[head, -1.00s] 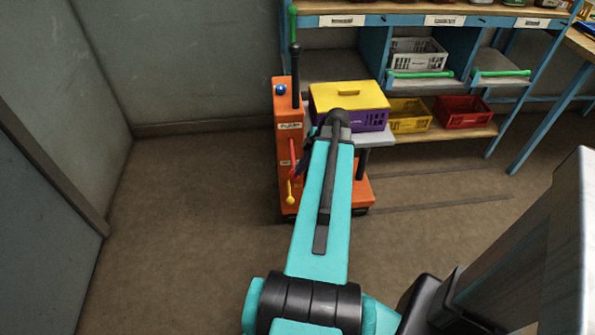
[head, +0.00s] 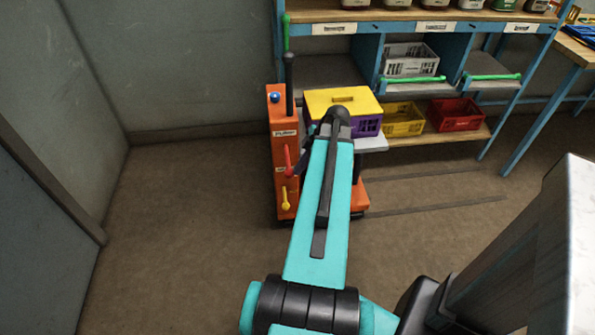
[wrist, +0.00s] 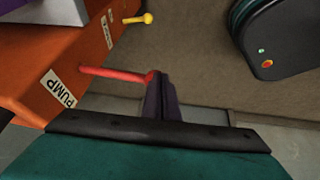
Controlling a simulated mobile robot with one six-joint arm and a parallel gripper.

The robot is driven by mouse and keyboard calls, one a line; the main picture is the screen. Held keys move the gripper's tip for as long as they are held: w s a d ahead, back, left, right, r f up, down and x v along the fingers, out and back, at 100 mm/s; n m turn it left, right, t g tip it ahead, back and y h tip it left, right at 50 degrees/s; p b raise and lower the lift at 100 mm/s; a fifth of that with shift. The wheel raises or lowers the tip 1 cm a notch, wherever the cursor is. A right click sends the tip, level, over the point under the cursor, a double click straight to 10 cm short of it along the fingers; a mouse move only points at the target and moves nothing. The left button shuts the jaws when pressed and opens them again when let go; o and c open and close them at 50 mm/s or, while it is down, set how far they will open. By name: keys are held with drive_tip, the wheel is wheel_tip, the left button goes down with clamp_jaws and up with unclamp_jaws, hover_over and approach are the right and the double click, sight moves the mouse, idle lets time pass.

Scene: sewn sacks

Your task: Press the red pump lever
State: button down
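The red pump lever (head: 288,161) sticks out of the orange column (head: 284,125) of a lift cart, on the face with the PUMP label. In the wrist view the red lever (wrist: 117,73) points right, and its round end is at the tips of my gripper (wrist: 163,80). The dark fingers are together with nothing between them. They overlap the lever's end in this view; I cannot tell whether they touch it. In the head view my arm hides most of the gripper, which is just right of the lever.
A yellow lever (head: 286,199) sits lower on the column, and a black handle (head: 289,80) rises from its top. A purple crate with a yellow lid (head: 342,100) stands on the cart. Shelves with crates are behind. The floor to the left is clear.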

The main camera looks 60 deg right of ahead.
drive_tip(key=s+r, duration=0.5)
drive_tip(key=r, duration=0.3)
drive_tip(key=shift+s+b, duration=0.15)
drive_tip(key=shift+b, duration=0.15)
drive_tip(key=shift+f, duration=0.1)
idle(0.5)
